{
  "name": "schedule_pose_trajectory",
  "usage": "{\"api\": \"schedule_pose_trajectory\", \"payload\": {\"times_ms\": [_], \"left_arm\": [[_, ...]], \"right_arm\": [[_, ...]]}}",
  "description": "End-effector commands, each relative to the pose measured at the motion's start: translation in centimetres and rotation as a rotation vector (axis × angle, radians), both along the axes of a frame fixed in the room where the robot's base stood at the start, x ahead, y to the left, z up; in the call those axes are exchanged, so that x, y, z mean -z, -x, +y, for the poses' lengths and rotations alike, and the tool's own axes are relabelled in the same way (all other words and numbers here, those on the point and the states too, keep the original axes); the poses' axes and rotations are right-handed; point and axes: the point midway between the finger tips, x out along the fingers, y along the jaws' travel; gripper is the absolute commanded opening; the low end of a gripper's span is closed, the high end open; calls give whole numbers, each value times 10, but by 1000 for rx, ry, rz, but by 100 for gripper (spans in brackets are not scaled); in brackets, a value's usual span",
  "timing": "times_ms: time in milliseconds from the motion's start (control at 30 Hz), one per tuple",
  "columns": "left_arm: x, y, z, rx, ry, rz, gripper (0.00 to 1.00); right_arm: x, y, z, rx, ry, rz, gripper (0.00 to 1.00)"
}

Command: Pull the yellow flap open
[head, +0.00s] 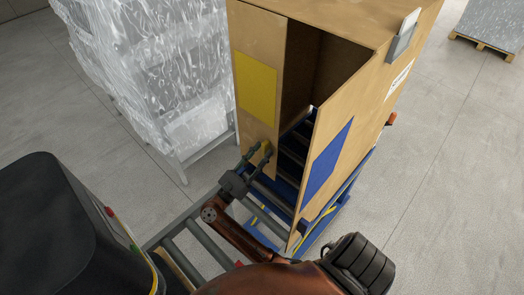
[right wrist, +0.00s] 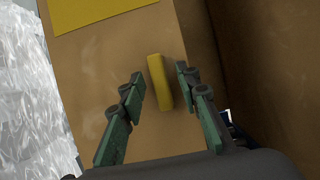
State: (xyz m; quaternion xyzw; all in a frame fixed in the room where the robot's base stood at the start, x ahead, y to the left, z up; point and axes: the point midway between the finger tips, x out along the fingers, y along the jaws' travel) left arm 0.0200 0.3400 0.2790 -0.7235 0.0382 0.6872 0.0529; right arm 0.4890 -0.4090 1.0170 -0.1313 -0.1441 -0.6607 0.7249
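The yellow flap is the tan panel with a yellow square (head: 257,86) on the left of the tall box's front. A dark opening shows between it and the panel with a blue mark (head: 330,160). A small yellow handle (head: 265,147) sits low on the flap, upright in the right wrist view (right wrist: 160,82). My right gripper (head: 258,152) is at this handle. In the right wrist view its fingers (right wrist: 163,83) are apart, one on each side of the handle, with gaps showing. My left gripper is not in view.
A roller conveyor (head: 190,240) runs into the box from the lower left. Wrapped goods (head: 155,70) stand close to the box's left. A grey device (head: 403,36) is mounted on the box's right. Floor at the right (head: 450,190) is clear.

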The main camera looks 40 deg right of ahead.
Motion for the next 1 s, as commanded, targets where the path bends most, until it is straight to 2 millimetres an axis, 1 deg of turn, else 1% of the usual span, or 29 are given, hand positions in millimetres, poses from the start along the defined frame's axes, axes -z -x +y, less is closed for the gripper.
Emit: {"api": "schedule_pose_trajectory", "payload": {"times_ms": [100,367,800,1000], "left_arm": [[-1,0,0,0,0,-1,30],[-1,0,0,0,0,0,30],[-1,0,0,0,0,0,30],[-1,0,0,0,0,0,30]], "right_arm": [[-3,-1,-6,0,0,0,30],[-3,-1,-7,-1,0,0,30],[-3,-1,-7,0,1,0,1],[-3,-1,-7,0,1,0,0]]}}
